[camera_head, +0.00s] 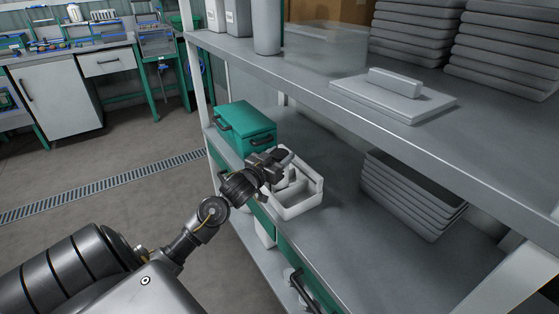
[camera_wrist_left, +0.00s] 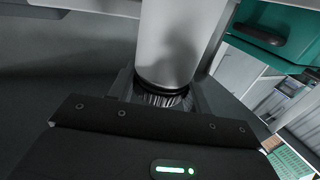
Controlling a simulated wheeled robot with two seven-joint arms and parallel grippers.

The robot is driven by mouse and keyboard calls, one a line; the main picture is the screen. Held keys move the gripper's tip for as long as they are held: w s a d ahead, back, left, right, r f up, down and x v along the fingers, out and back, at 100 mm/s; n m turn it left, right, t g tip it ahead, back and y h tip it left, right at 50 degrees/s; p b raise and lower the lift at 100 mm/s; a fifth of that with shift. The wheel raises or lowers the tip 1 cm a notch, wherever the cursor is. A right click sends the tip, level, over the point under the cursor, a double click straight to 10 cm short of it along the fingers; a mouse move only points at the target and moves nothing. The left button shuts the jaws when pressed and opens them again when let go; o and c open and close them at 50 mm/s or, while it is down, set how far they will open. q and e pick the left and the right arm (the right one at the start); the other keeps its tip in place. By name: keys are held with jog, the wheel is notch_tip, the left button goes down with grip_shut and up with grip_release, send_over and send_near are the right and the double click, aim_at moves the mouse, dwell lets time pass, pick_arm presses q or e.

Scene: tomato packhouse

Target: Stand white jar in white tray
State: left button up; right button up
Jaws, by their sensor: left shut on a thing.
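The white tray (camera_head: 296,211) stands on the lower shelf near its front edge, beside a teal box. My left gripper (camera_head: 281,158) reaches over the tray's back left part. In the left wrist view, my left gripper (camera_wrist_left: 160,98) is shut on the white jar (camera_wrist_left: 182,40), a pale cylinder with a dark ring near one end. In the head view the jar cannot be told apart from the tray's white walls and the gripper. Whether the jar touches the tray floor cannot be told. My right gripper is not in view.
The teal box (camera_head: 245,128) with a dark handle stands left of the tray. A stack of grey trays (camera_head: 412,195) lies to the right. The upper shelf (camera_head: 330,92) overhangs behind. The shelf surface between tray and stack is clear.

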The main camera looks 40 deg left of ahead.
pick_arm(q)
jog(key=shift+f, duration=0.35)
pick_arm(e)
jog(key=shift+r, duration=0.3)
pick_arm(q)
jog(key=shift+f, duration=0.1)
jog(key=o, duration=1.3)
jog(key=shift+s, duration=0.25)
jog(key=s, duration=0.7)
jog(key=s+d, duration=0.1)
jog(key=s, duration=0.3)
jog(key=shift+s+d+p, duration=0.1)
jog(key=shift+s+p, duration=0.2)
jog(key=shift+p, duration=0.1)
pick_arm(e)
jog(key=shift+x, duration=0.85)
